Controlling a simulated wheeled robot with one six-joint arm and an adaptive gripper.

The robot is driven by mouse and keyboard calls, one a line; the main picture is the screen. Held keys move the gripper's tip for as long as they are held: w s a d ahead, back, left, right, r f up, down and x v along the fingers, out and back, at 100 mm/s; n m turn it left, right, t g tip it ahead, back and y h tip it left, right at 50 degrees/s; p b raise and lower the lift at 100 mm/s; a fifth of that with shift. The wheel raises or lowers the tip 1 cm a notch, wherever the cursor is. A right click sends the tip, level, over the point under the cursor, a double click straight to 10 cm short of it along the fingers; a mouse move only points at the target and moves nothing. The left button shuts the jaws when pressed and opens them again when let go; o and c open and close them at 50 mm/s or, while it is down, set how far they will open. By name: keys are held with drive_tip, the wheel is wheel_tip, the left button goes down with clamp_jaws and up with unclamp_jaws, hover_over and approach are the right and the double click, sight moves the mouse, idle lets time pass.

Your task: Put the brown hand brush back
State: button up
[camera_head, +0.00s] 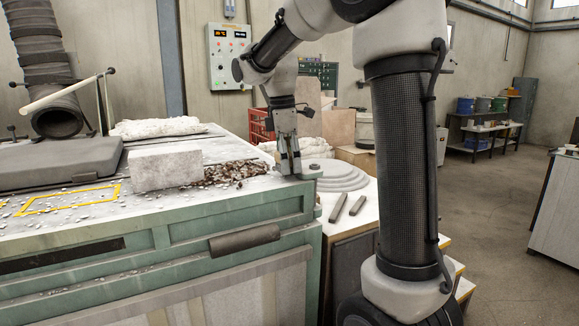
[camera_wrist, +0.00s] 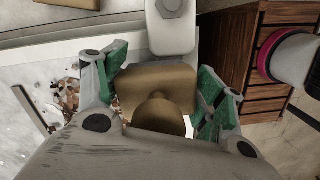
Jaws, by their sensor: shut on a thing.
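My gripper (camera_head: 289,168) is low over the right end of the green-sided bench (camera_head: 230,204), next to a pile of brown and white crumbs (camera_head: 235,172). In the wrist view its green fingers (camera_wrist: 162,82) are shut on the brown hand brush (camera_wrist: 155,88), one on each side. The brush has a broad flat part and a rounded knob toward the camera. In the head view the brush is hidden or too small to make out. Whether it touches the bench top I cannot tell.
A pale block (camera_head: 165,168) stands left of the crumbs, beside a yellow marked outline (camera_head: 70,199).

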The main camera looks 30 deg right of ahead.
sight(286, 138)
drive_tip(key=shift+f, duration=0.65)
drive_tip(key=shift+f, duration=0.1)
drive_tip(key=o, duration=1)
drive_tip(key=r, duration=0.8)
drive_tip(key=a+r, duration=0.1)
drive_tip(key=r, duration=0.3)
drive_tip(key=shift+w+a, duration=0.1)
drive_tip(key=shift+w, duration=0.05)
drive_tip(key=s+f+m+t, duration=0.1)
drive_tip(key=s+f+m, duration=0.3)
drive_tip(key=s, duration=0.4)
drive_tip(key=s+d+f+m+t, duration=0.1)
drive_tip(key=s+f+m+t, duration=0.1)
drive_tip(key=s+f+m, duration=0.3)
drive_tip(key=s+f+m+t+y, duration=0.1)
drive_tip(key=s+f+m, duration=0.3)
drive_tip(key=s, duration=0.6)
drive_tip(key=shift+s+d+f+m+t, duration=0.2)
drive_tip(key=shift+s+f+m+t, duration=0.15)
drive_tip(key=shift+f, duration=0.25)
